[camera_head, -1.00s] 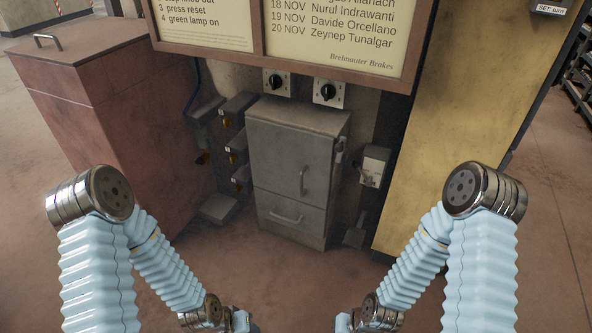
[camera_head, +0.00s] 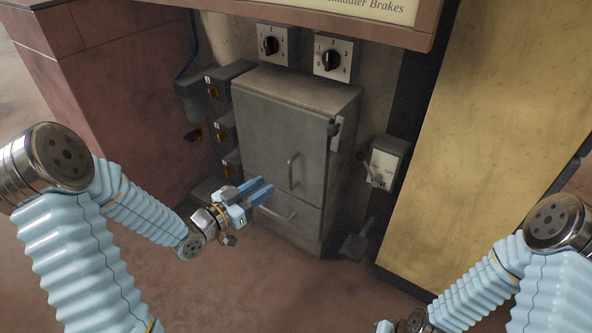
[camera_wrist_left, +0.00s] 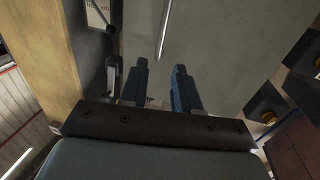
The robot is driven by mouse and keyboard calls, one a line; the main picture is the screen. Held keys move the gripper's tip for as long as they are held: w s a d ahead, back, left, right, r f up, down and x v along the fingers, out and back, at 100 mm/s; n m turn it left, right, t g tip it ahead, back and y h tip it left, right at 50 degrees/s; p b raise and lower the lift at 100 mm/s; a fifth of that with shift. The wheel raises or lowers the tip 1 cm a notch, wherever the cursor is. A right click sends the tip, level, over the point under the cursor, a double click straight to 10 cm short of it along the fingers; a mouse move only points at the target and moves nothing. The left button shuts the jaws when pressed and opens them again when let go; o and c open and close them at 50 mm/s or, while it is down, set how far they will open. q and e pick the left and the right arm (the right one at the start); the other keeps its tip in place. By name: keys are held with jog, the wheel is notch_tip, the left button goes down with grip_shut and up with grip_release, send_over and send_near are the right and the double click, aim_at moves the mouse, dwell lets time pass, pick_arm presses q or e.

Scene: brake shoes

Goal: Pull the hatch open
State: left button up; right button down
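The grey cabinet (camera_head: 297,96) stands against the wall. Its upper door, the hatch (camera_head: 262,130), is closed and has an upright bar handle (camera_head: 292,171). Below it is a closed lower panel (camera_head: 305,215) with a crosswise handle (camera_head: 277,214). My left gripper (camera_head: 272,187) is open and empty, its blue fingers pointing at the cabinet front, left of the upright handle. In the left wrist view the handle (camera_wrist_left: 163,32) lies beyond the gap between the open fingers (camera_wrist_left: 160,70), apart from them. My right gripper is out of view; only its arm shows at lower right.
A small dark lever (camera_head: 334,130) sits at the hatch's right edge. Two rotary switches (camera_head: 271,45) are above the cabinet, and a switch box (camera_head: 386,163) is to its right. Dark boxes (camera_head: 226,128) line its left. A yellow panel (camera_head: 480,130) stands at right.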

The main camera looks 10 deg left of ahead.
pick_arm(q)
send_over(290, 187)
jog(key=shift+w+a+b, duration=0.1)
jog(key=shift+w+b, duration=0.2)
grip_shut()
